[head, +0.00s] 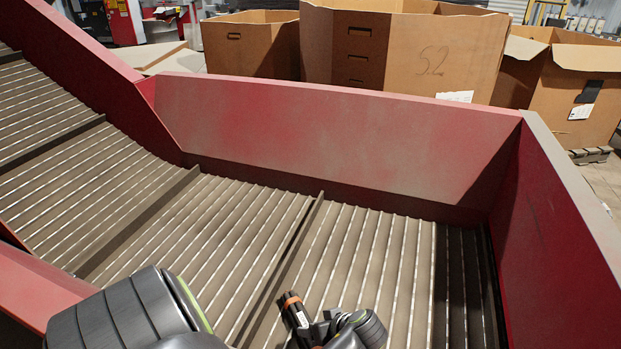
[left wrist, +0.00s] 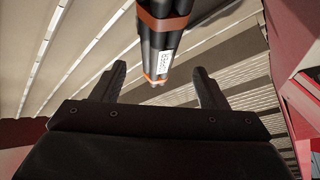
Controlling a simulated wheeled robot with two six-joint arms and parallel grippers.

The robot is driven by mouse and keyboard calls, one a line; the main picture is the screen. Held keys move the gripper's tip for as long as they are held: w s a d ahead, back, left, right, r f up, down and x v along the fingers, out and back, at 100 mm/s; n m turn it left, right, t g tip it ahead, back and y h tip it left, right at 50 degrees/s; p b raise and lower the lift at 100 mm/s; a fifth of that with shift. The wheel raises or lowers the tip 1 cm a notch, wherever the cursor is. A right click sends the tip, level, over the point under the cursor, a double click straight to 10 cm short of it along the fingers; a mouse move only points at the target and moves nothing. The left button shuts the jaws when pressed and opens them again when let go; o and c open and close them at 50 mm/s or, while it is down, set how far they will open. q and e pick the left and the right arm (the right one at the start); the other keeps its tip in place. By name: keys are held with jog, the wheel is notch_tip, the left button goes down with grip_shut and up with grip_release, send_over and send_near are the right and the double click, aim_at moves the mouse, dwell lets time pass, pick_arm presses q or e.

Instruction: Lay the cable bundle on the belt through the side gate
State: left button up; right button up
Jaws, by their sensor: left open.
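The cable bundle (head: 296,310) is black with orange bands and shows at the bottom middle of the head view, over the slatted belt (head: 345,240). In the left wrist view the bundle (left wrist: 165,38) shows a white label, and its near end lies between my spread fingers. My left gripper (head: 322,326) is open at the bundle's near end, and neither finger visibly presses on it. Whether the bundle rests fully on the slats cannot be told. The gripper also shows in the left wrist view (left wrist: 162,88). My right gripper is out of view.
A red back wall (head: 330,135) and a red right wall (head: 565,230) border the belt. Raised cross bars (head: 150,220) cross the slats. A red side edge (head: 35,290) is at lower left. Large cardboard boxes (head: 405,55) stand behind. The belt around the bundle is clear.

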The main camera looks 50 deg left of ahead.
pick_arm(q)
jog(key=p+v, duration=0.1)
jog(key=v, duration=0.5)
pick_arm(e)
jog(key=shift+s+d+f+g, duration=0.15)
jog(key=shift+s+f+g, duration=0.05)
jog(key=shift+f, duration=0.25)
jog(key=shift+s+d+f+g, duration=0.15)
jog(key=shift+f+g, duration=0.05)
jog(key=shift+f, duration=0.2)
pick_arm(q)
jog(key=shift+r, duration=0.1)
